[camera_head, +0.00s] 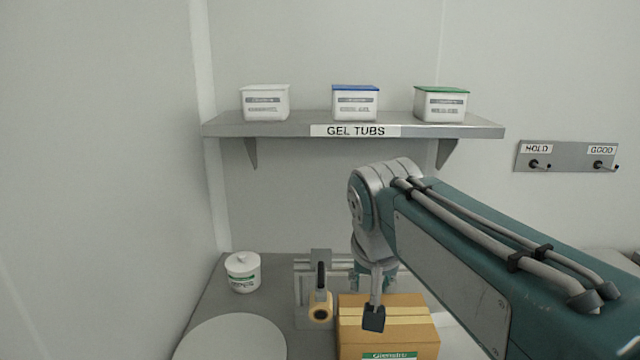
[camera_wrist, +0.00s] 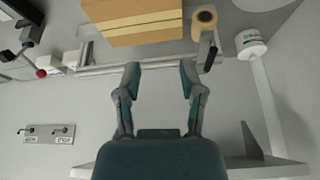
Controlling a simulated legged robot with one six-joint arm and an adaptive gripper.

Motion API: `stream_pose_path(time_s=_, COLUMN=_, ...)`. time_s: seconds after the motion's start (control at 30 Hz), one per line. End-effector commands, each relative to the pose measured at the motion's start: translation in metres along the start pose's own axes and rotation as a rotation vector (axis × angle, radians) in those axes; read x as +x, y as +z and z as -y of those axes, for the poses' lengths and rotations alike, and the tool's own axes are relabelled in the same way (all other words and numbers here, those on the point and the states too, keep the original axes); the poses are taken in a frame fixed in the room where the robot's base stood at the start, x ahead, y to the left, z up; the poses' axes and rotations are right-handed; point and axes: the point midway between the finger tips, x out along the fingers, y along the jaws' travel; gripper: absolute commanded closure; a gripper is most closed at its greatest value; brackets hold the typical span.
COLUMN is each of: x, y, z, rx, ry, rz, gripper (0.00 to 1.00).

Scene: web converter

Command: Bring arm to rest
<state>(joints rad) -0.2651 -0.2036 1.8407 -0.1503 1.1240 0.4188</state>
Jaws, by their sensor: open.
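My arm reaches in from the right in the head view, with its wrist bent downward. My gripper (camera_head: 373,300) hangs in front of the cardboard box (camera_head: 388,335), partly hidden by my own wrist. In the wrist view my gripper (camera_wrist: 160,82) is open, with its two fingers apart and nothing between them. The same box (camera_wrist: 135,22) lies beyond the fingertips there, apart from them.
A shelf (camera_head: 290,126) labelled GEL TUBS holds tubs with white (camera_head: 265,103), blue (camera_head: 355,103) and green (camera_head: 441,104) lids. A tape dispenser (camera_head: 319,300), a lidded white jar (camera_head: 243,272) and a round disc (camera_head: 232,340) are left of the box. A hook panel (camera_head: 566,157) is right.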

Motion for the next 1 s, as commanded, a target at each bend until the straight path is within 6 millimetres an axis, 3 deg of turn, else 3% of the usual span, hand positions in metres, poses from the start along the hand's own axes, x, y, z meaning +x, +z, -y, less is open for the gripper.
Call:
stream_pose_path(time_s=0.03, x=-0.002, y=0.017, z=-0.015, rx=-0.004, ry=-0.006, rz=-0.006, gripper=0.49)
stream_pose_path(time_s=0.2, x=0.003, y=0.071, z=-0.052, rx=-0.042, ry=-0.023, rz=-0.030, gripper=0.49)
stream_pose_path(time_s=0.4, x=0.020, y=0.137, z=-0.084, rx=-0.080, ry=-0.035, rz=-0.064, gripper=0.49)
stream_pose_path(time_s=0.5, x=0.029, y=0.161, z=-0.092, rx=-0.094, ry=-0.037, rz=-0.076, gripper=0.49)
stream_pose_path(time_s=0.67, x=0.037, y=0.177, z=-0.097, rx=-0.105, ry=-0.037, rz=-0.085, gripper=0.49)
stream_pose_path(time_s=1.0, x=0.037, y=0.177, z=-0.097, rx=-0.107, ry=-0.037, rz=-0.084, gripper=0.49)
